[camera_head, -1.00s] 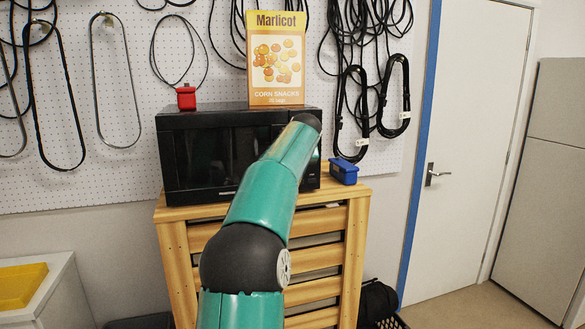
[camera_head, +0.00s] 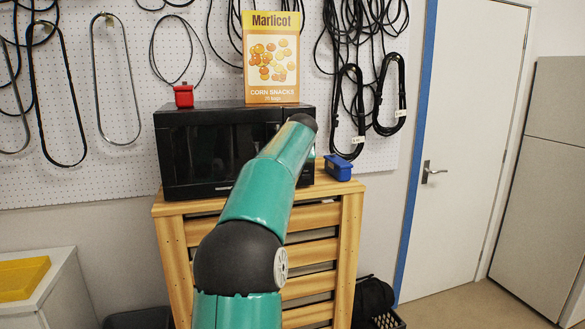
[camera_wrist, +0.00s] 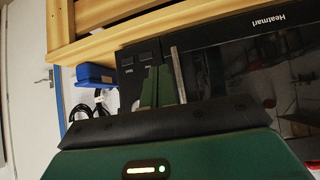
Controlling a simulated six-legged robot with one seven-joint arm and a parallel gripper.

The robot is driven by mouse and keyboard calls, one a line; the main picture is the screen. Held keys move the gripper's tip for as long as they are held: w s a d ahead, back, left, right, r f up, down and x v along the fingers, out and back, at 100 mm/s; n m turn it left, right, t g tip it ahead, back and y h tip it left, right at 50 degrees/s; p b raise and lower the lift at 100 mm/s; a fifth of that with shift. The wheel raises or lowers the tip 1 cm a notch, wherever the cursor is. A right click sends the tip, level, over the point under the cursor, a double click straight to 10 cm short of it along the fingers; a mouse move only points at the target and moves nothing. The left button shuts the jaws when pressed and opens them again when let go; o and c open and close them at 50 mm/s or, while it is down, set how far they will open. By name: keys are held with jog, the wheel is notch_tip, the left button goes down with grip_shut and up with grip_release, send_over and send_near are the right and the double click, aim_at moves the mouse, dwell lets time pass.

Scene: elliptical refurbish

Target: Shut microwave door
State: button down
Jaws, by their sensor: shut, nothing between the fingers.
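The black microwave (camera_head: 183,119) stands on a wooden slatted stand. Its dark door (camera_head: 205,155) looks flush or nearly flush with the front; a small gap cannot be ruled out, since my arm covers the right part. In the wrist view the door (camera_wrist: 240,55) fills the right side, with its brand name upside down, beside a silver upright handle (camera_wrist: 178,75) and the button panel (camera_wrist: 136,55). My gripper (camera_wrist: 158,85) is shut and empty, in front of the panel, close beside the handle. Contact cannot be told. The head view hides my gripper behind my arm.
A corn snacks box (camera_head: 272,60) and a small red pot (camera_head: 184,96) stand on the microwave. A small blue container (camera_head: 338,167) sits on the wooden stand (camera_head: 345,240), right of the microwave; it also shows in the wrist view (camera_wrist: 94,74). Cables hang on the pegboard behind.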

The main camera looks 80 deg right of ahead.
jog(key=v, duration=1)
jog(key=shift+s, duration=0.4)
jog(key=shift+d, duration=0.1)
jog(key=w+a+n+t+y, duration=0.15)
jog(key=w+a, duration=0.45)
jog(key=w, duration=0.6)
jog(key=w+a+f+n+t+y, duration=0.15)
jog(key=w+a+f, duration=0.25)
jog(key=w+a, duration=0.75)
jog(key=w+a+f+n+t+y, duration=0.1)
jog(key=w+a+f+n+y, duration=0.15)
jog(key=w+a, duration=0.9)
jog(key=a+f+n+y, duration=0.1)
jog(key=a+f+n, duration=0.25)
jog(key=a, duration=0.85)
jog(key=a+f+n+y, duration=0.2)
jog(key=a+f, duration=0.3)
jog(key=a, duration=0.7)
jog(key=s+a+f+n, duration=0.1)
jog(key=s+a+f, duration=0.3)
jog(key=a, duration=0.3)
jog(key=s+a+f+n+g, duration=0.1)
jog(key=s+a+f+n, duration=0.1)
jog(key=s+a+f, duration=0.2)
jog(key=a+f, duration=0.1)
jog(key=a, duration=0.2)
jog(key=shift+a+f+n+y, duration=0.2)
jog(key=shift+f+n+y, duration=0.05)
jog(key=shift+n+y, duration=0.1)
